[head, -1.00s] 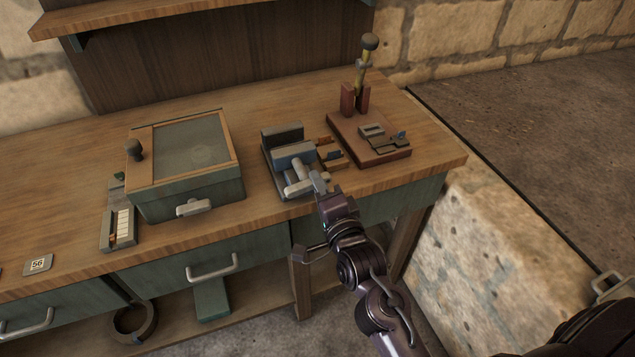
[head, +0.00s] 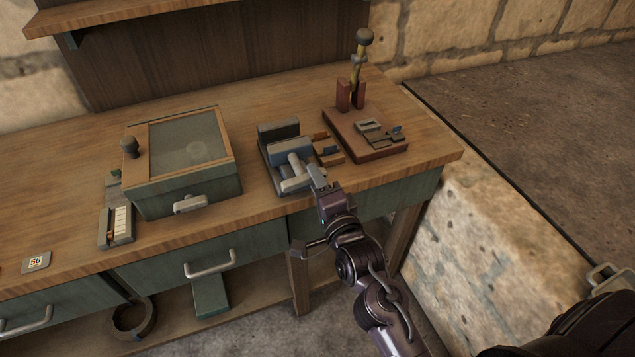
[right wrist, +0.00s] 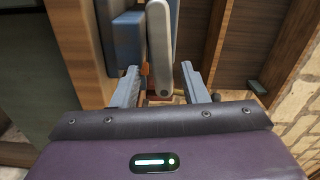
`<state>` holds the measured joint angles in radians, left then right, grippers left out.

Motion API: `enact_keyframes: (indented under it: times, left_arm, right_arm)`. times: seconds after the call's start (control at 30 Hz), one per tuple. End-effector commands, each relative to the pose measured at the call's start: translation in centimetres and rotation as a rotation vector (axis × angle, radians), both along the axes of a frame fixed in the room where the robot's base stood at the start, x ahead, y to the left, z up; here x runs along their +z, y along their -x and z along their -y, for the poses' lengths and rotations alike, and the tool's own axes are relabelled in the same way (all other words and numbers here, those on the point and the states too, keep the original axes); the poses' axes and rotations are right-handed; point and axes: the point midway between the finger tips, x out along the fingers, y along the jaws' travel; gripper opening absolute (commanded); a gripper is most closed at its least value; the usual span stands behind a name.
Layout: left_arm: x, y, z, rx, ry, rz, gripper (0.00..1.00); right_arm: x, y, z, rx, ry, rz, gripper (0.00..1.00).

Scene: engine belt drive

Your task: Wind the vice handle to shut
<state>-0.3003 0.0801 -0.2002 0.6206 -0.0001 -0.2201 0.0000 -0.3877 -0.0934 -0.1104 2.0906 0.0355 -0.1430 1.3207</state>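The grey vice (head: 279,133) stands near the front edge of the bench, with a gap between its back jaw and its blue-grey front jaw (head: 289,151). Its light grey handle (head: 297,184) is at the front. My right gripper (head: 317,176) is at the right end of the handle. In the right wrist view, the fingers of my right gripper (right wrist: 164,88) are apart, with the pale handle bar (right wrist: 158,45) between them and space on both sides. Whether a finger touches it is unclear. My left gripper is not in view.
Right of the vice are a small wooden block (head: 328,150) and a reddish board (head: 370,146) with an upright lever (head: 358,70). A green box with a glass lid (head: 185,150) stands to the left. The bench between box and vice is clear.

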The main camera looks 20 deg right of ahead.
Motion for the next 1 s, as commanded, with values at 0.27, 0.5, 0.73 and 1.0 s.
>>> enact_keyframes:
  times: [0.27, 0.5, 0.73, 1.0]
  left_arm:
    - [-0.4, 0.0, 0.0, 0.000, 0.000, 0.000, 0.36]
    - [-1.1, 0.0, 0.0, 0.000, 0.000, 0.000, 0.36]
    - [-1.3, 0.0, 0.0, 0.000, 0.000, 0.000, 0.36]
    - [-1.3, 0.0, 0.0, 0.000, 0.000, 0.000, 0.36]
  right_arm:
    - [-0.2, 2.0, 0.0, 0.001, 0.000, -0.001, 0.40]
    - [-0.2, 5.8, 0.3, 0.000, 0.000, -0.003, 0.40]
    - [-0.1, 7.7, 0.3, -0.001, 0.000, -0.002, 0.40]
    - [0.0, 7.9, 0.3, -0.001, 0.000, 0.000, 0.40]
